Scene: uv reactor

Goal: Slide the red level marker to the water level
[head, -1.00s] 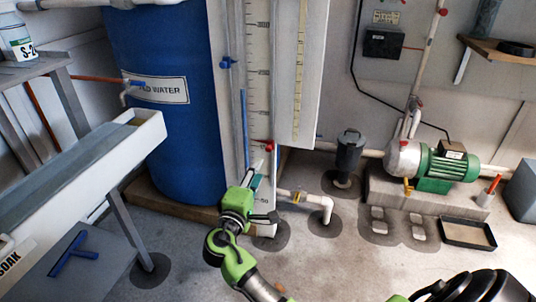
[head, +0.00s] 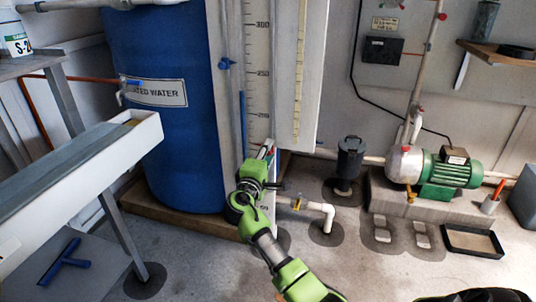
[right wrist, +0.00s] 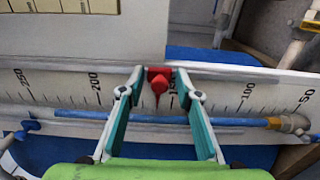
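The red level marker (right wrist: 159,84) sits on the white scale board (right wrist: 225,92), between the 150 and 200 marks. In the right wrist view, my right gripper (right wrist: 160,72) is open, with one finger on each side of the marker and small gaps beside it. In the head view, my right gripper (head: 268,150) is at the lower scale and mostly hides the marker. The blue water column (right wrist: 180,121) in the sight tube runs beside the scale; its top, in the head view (head: 243,110), is between 200 and 250. My left gripper is not in view.
A blue water tank (head: 165,130) stands left of the scale. A white pipe elbow (head: 322,212) with a yellow valve is low on the right. A green pump (head: 445,172) stands further right. A white trough (head: 90,170) is at left.

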